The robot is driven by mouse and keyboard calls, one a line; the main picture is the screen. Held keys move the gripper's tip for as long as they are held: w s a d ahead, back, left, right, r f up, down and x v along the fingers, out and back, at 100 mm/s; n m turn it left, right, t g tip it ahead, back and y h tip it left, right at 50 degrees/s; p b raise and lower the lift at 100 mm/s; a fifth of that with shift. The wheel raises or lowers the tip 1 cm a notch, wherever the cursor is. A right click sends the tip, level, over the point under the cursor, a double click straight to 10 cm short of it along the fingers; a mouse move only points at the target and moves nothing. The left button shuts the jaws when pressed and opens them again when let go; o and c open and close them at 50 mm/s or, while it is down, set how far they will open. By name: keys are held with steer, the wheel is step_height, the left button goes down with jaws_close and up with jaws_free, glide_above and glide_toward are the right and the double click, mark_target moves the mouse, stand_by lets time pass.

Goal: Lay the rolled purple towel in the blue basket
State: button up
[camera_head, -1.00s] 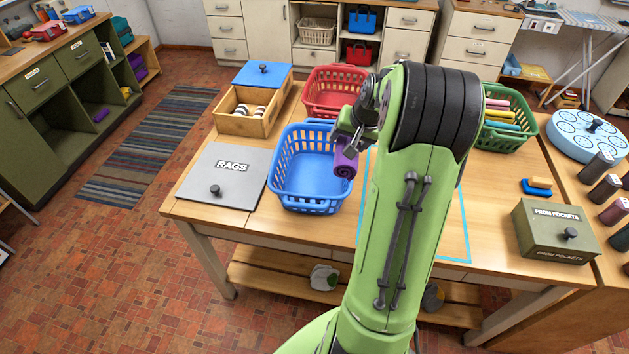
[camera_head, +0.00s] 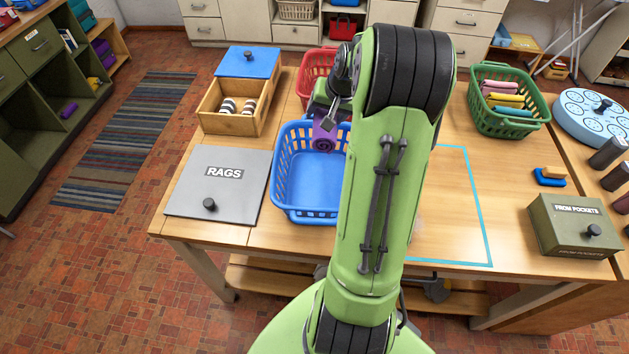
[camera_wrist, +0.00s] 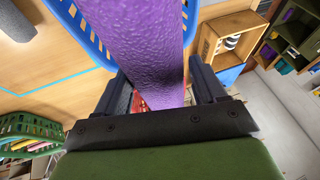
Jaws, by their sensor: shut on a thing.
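The rolled purple towel (camera_head: 325,134) is held in my gripper (camera_head: 328,112). In the wrist view the towel (camera_wrist: 142,45) runs between the two dark fingers of my gripper (camera_wrist: 155,88). The blue basket (camera_head: 308,212) stands on the wooden table. The towel's end shows over the back part of the basket, against its far rim. I cannot tell how far above the basket floor it is. My arm hides the right side of the basket. Part of the basket's blue rim (camera_wrist: 72,25) also shows in the wrist view.
A grey RAGS lid (camera_head: 218,182) lies left of the basket. A wooden box (camera_head: 232,108) and a red basket (camera_head: 316,70) stand behind. A green basket (camera_head: 506,100) holds several rolled towels at right. A cyan-outlined area (camera_head: 450,215) right of my arm looks clear.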

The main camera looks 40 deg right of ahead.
steer(key=shift+s+f, duration=0.4)
steer(key=shift+s+a+f+b, duration=0.1)
steer(key=shift+s+f+b, duration=0.15)
steer(key=shift+b, duration=0.4)
steer(key=b, duration=1.2)
glide_above(321, 182)
steer(key=s, duration=0.2)
step_height(321, 182, down, 14)
steer(key=f, duration=0.3)
steer(key=f+b, duration=0.1)
steer(key=f, duration=0.3)
steer(key=a+f, duration=0.1)
steer(key=f, duration=0.2)
steer(key=shift+s+f+b, duration=0.15)
steer(key=shift+f+b, duration=0.15)
steer(key=shift+f, duration=0.1)
steer(key=o, duration=0.9)
steer(key=shift+d, duration=0.1)
steer(key=shift+o, duration=1.2)
